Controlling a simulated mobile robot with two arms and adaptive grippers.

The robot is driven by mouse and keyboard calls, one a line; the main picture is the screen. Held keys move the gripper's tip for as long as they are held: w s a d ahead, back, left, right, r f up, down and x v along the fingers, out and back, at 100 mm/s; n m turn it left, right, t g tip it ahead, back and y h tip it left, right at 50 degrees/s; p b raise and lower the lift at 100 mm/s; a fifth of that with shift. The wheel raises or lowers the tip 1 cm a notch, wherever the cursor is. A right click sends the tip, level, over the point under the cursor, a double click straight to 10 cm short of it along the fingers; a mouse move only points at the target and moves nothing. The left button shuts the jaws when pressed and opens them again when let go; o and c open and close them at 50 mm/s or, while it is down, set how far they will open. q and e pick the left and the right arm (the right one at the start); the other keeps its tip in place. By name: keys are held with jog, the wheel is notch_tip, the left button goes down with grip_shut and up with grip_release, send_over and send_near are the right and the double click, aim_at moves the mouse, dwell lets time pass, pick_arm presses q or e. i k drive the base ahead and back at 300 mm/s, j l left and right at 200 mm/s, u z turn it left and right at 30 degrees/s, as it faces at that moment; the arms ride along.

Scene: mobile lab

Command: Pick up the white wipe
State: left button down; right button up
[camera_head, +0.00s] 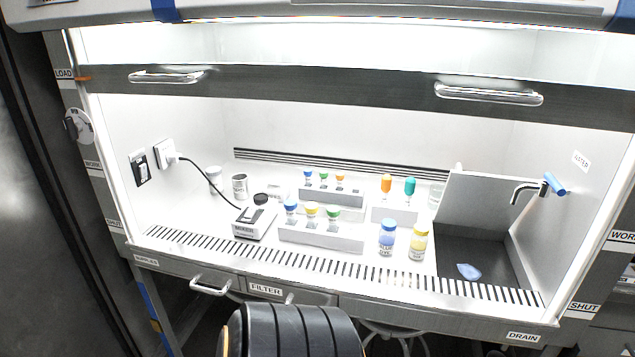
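I cannot make out a plainly white wipe. A small, pale blue, crumpled piece (468,271) lies on the floor of the dark sink (485,250), at the right of the lit cabinet. It looks like a cloth or wipe, but I cannot tell for sure. Neither of my grippers is in view, so nothing is seen touching this piece.
A tap (529,189) with a blue handle hangs over the sink. A blue-capped bottle (387,238) and a yellow-capped bottle (419,242) stand left of it. A vial rack (320,238) and a mixer (255,221) are further left. A slotted grille (330,266) runs along the front.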

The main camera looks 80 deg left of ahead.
aim_at(274, 184)
jog(key=u, duration=2.8)
